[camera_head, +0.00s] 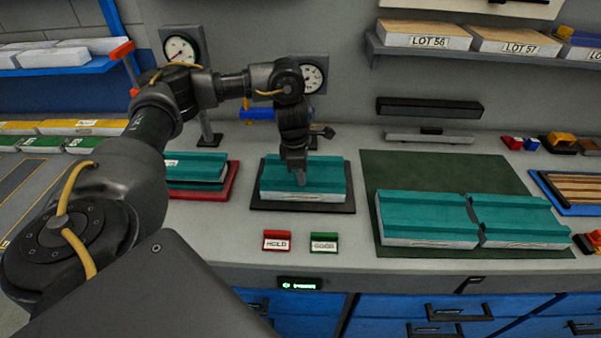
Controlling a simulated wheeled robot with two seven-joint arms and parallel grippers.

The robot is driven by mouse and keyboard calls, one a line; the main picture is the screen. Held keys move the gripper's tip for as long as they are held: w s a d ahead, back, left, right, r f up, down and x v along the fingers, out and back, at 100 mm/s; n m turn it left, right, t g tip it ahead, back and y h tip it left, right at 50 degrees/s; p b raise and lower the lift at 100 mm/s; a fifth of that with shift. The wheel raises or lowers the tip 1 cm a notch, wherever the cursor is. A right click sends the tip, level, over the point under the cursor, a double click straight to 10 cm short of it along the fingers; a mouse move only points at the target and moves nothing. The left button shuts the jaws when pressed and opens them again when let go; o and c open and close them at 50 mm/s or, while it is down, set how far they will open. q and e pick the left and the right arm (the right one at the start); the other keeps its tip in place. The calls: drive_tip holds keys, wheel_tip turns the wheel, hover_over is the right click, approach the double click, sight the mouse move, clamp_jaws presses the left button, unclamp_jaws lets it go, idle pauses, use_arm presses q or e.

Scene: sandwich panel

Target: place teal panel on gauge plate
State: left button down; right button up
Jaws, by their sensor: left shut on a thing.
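A teal panel (327,178) with a pale core edge is over the dark gauge plate (258,206) in the middle of the bench. It appears to lie flat within the plate's outline, and the plate's dark rim shows around it. I cannot tell whether a small gap is left under it. My left gripper (299,178) points down from above and is shut on this panel near its middle. The fingertips are small and partly blend with the panel. My right gripper is not in view.
Two teal panels (425,217) lie side by side on a dark green mat (440,165) at right. Another teal panel (208,167) sits in a red tray (233,180) at left, partly behind my arm. Red HOLD (277,241) and green (324,242) signs stand in front. Dial gauges (313,75) stand behind.

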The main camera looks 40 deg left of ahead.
use_arm(q)
drive_tip(key=shift+f, duration=0.1)
drive_tip(key=c, duration=1.3)
unclamp_jaws()
wheel_tip(320, 180, up, 12)
drive_tip(key=a+p, duration=0.1)
drive_tip(key=p, duration=0.1)
drive_tip(key=shift+s, duration=0.45)
